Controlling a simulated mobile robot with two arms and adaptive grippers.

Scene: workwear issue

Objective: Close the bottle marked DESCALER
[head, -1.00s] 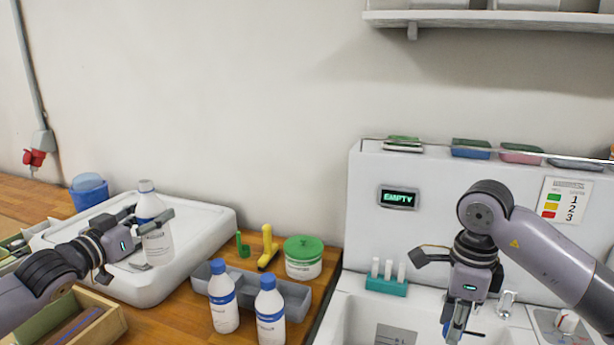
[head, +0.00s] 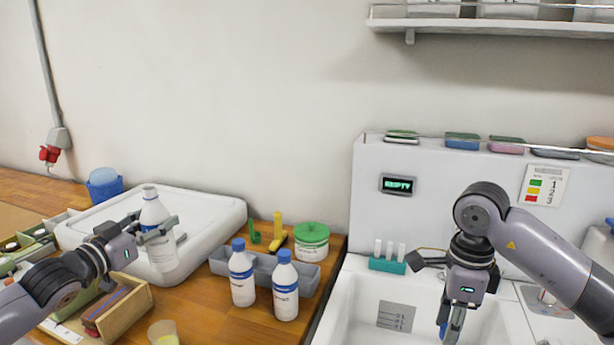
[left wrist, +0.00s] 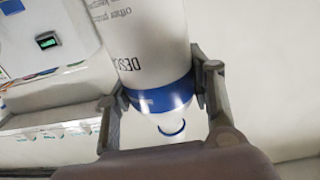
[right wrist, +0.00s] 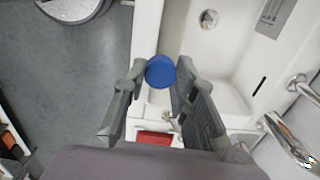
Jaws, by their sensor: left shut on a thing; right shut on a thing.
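The white bottle marked DESCALER (head: 158,240) is upright in my left gripper (head: 150,228), in front of the white unit at the left. Its top shows no blue cap. In the left wrist view the bottle (left wrist: 152,55) shows part of its name, a blue band and its bare neck between the fingers. My right gripper (head: 452,322) hangs over the sink, pointing down. In the right wrist view it is shut on a blue cap (right wrist: 160,72), held between the fingertips. The cap is well apart from the bottle.
Two blue-capped bottles (head: 242,275) (head: 286,290) stand in front of a grey tray (head: 262,268). A green-lidded tub (head: 311,243) and a yellow object (head: 276,232) stand behind. A wooden box (head: 128,312) is below my left gripper. The sink (head: 350,310) is at right.

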